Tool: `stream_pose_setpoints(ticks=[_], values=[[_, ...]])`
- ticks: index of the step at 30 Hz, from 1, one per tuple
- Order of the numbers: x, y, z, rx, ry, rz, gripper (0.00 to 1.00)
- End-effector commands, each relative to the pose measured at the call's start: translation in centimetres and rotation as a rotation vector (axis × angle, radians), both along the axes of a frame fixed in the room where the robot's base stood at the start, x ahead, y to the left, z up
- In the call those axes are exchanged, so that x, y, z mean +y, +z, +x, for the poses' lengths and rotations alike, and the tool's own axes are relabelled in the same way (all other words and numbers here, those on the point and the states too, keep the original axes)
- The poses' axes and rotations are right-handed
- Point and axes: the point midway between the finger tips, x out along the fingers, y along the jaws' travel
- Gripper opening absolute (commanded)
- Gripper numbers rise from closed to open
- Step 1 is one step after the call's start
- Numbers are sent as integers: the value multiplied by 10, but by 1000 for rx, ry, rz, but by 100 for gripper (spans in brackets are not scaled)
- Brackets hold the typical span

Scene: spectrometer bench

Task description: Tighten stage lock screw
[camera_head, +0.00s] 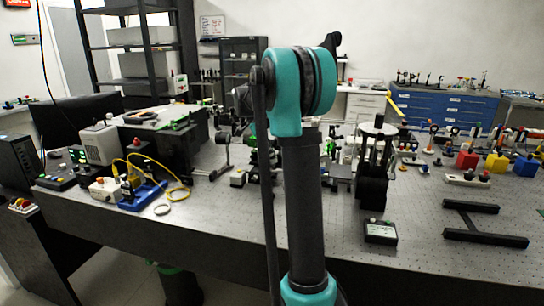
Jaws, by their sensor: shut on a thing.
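I cannot make out the stage lock screw; it is too small here or hidden. The optical table (230,225) carries many small mounts. A tall black assembly with a round top plate (378,129) stands just right of my arm; I cannot tell whether it is the stage. A slim yellow piece (396,106) slants above it. Small dark mounts (258,172) sit left of my arm. My own teal and dark arm rises through the middle and hides part of the bench behind it. My gripper does not show clearly, nor does anything in it.
A small dark device (380,232) and a black H-shaped frame (478,224) lie at the front right. Coloured blocks (497,162) stand far right. The left front tabletop is clear.

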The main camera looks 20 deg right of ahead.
Motion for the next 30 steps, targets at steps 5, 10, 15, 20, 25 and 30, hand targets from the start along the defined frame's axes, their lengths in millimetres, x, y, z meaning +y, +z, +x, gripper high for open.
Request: stream_pose_setpoints(ticks=[5, 10, 15, 20, 25, 30], values=[[0, 0, 0, -1, 1, 1, 24], [0, 0, 0, -1, 1, 1, 35], [0, 0, 0, 0, 1, 1, 35], [3, 7, 1, 0, 2, 1, 35], [13, 33, 5, 0, 3, 1, 35], [26, 66, 10, 0, 3, 1, 35]])
